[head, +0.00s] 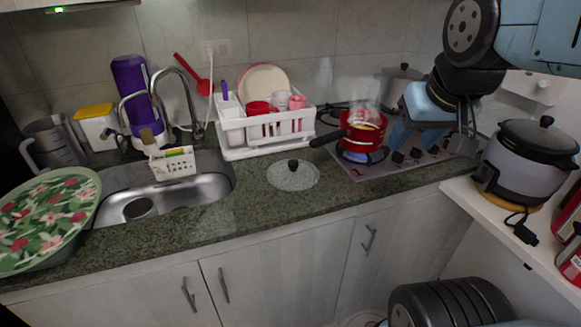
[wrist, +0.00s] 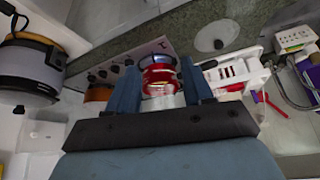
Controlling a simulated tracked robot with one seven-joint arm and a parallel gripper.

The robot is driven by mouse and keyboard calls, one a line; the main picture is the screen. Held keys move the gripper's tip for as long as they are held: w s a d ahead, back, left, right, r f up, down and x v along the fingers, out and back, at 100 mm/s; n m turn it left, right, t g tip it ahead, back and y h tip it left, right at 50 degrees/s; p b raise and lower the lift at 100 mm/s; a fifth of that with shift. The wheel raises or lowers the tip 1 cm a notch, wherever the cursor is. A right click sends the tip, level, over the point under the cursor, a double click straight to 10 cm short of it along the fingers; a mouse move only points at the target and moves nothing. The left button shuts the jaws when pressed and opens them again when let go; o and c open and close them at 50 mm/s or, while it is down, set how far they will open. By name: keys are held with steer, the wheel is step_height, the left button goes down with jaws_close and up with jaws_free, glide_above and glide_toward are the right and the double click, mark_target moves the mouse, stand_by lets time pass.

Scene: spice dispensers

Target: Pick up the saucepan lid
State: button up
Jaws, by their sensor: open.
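A red saucepan (head: 363,130) steams on the stove (head: 420,152), close to my gripper. A white dish rack (head: 265,135) stands behind the lid. The sink (head: 165,203) is to the left. A rice cooker (head: 528,160) stands on the right shelf. The counter around the lid is clear.

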steer(key=shift+o, duration=0.7)
steer(key=shift+w+a, duration=0.15)
steer(key=shift+w, duration=0.15)
steer(key=shift+o, duration=0.2)
steer(key=shift+m+g, duration=0.4)
steer(key=shift+m, duration=0.2)
steer(key=w, duration=0.1)
steer(key=w+a, duration=0.1)
steer(key=w, duration=0.3)
steer(key=shift+a, duration=0.4)
steer(key=m+h, duration=0.2)
steer(key=m, duration=0.2)
glide_toward(293, 161)
steer(key=shift+g, duration=0.4)
steer(key=shift+w+x, duration=0.15)
steer(key=shift+x, duration=2)
steer(key=shift+w+x, duration=0.1)
steer(key=shift+x, duration=2.05)
steer(key=shift+r, duration=0.1)
steer(key=shift+c, duration=0.3)
jaws_close()
